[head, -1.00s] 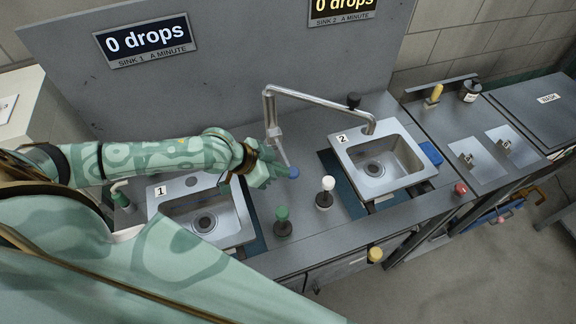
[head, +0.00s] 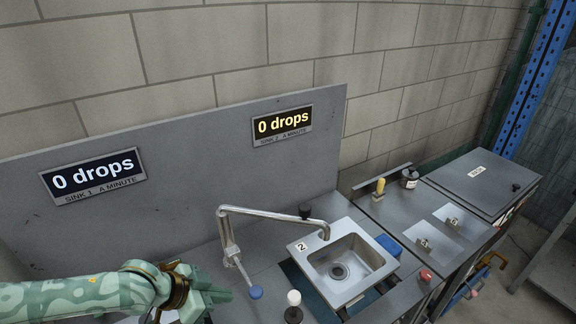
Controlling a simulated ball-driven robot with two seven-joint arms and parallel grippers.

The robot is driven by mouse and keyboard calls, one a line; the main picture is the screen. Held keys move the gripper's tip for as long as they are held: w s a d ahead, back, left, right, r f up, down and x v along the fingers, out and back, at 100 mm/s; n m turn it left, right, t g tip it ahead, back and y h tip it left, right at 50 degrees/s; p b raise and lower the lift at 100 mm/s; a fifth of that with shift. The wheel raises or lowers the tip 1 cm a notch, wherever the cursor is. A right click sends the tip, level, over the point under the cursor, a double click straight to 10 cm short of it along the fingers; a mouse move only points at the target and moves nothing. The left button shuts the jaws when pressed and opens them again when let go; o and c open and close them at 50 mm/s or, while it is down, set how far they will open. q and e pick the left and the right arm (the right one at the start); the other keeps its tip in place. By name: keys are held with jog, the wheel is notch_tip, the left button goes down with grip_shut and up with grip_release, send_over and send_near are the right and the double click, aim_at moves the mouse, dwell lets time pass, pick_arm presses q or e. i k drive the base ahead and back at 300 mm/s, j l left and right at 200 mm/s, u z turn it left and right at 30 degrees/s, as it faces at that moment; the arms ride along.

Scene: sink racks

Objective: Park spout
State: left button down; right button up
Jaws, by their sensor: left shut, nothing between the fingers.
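The metal spout (head: 272,214) rises from the counter between the two sinks. Its arm reaches right, and its outlet end is over the rim of sink 2 (head: 346,263). A black knob (head: 305,210) sits near the spout's outlet end. My left gripper (head: 222,296) is shut and empty, a little left of the blue knob. Sink 1 is mostly hidden behind my left arm and the frame's bottom edge. My right gripper is not in view.
A white-topped knob (head: 293,298) stands in front of sink 2. A blue sponge-like block (head: 388,245) and a red knob (head: 425,275) are right of it. Signs for sink 1 (head: 93,177) and sink 2 (head: 283,124) both read 0 drops. A yellow-topped item (head: 380,187) and bottle (head: 409,178) stand farther right.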

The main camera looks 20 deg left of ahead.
aim_at(304, 209)
jog(key=k+l, duration=1.2)
jog(key=l, duration=0.1)
